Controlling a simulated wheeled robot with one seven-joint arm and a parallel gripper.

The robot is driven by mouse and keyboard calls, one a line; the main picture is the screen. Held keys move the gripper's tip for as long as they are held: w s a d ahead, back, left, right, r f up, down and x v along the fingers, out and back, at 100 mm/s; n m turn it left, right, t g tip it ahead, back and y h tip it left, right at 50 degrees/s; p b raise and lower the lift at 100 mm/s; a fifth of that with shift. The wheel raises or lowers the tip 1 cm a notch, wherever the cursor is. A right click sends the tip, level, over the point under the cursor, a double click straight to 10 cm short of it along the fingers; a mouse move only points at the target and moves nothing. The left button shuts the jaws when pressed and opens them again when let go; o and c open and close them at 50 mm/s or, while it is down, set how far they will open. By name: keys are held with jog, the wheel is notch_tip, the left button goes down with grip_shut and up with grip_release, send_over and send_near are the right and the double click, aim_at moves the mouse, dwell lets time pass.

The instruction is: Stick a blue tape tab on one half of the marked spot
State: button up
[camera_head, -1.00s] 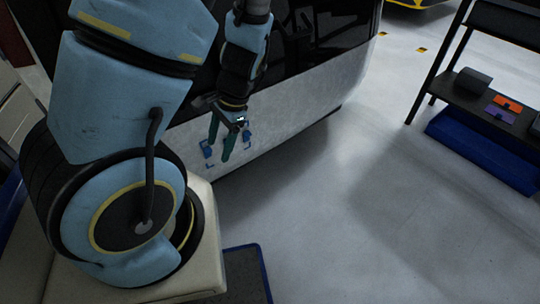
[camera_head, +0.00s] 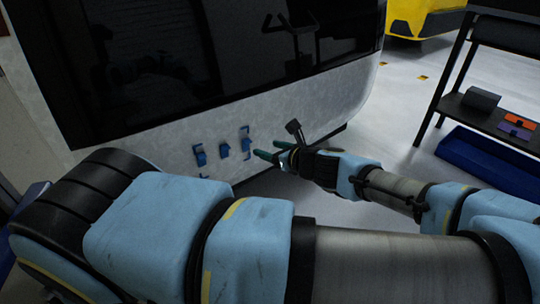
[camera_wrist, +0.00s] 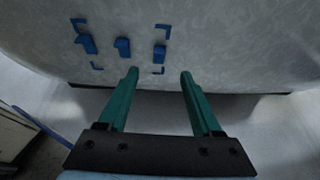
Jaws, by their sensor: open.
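The marked spot is on the pale lower panel (camera_head: 150,148) of the vehicle side, framed by blue corner marks (camera_wrist: 78,24). Three blue tape tabs stand in a row within it: a left tab (camera_head: 200,156), a middle tab (camera_head: 225,151) and a right tab (camera_head: 246,144). The wrist view also shows the left tab (camera_wrist: 87,44), middle tab (camera_wrist: 123,48) and right tab (camera_wrist: 159,53). My gripper (camera_head: 267,149) is to the right of the tabs, its green fingers pointing toward them. In the wrist view my gripper (camera_wrist: 159,74) is open, with nothing between its fingers.
A dark shelf rack (camera_head: 500,126) at the right holds a grey object (camera_head: 481,99), an orange piece (camera_head: 509,106) and a purple piece (camera_head: 515,130). A blue bin (camera_head: 490,162) lies below. The pale floor between the vehicle and rack is open.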

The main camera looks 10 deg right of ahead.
aim_at(249, 142)
jog(key=b+x, duration=0.1)
jog(key=x, duration=0.9)
jog(key=shift+w+a+f+b, duration=0.1)
jog(key=shift+w+a+b, duration=0.1)
jog(key=shift+b, duration=0.15)
grip_shut()
jog(key=c, duration=0.7)
grip_release()
grip_shut()
jog(key=shift+s+d+p, duration=0.25)
jog(key=shift+s+p, duration=0.2)
jog(key=shift+s, duration=0.25)
jog(key=s+d+p, duration=0.2)
jog(key=s, duration=0.4)
jog(key=shift+s+d, duration=0.15)
jog(key=shift+d, duration=0.15)
dwell(0.4)
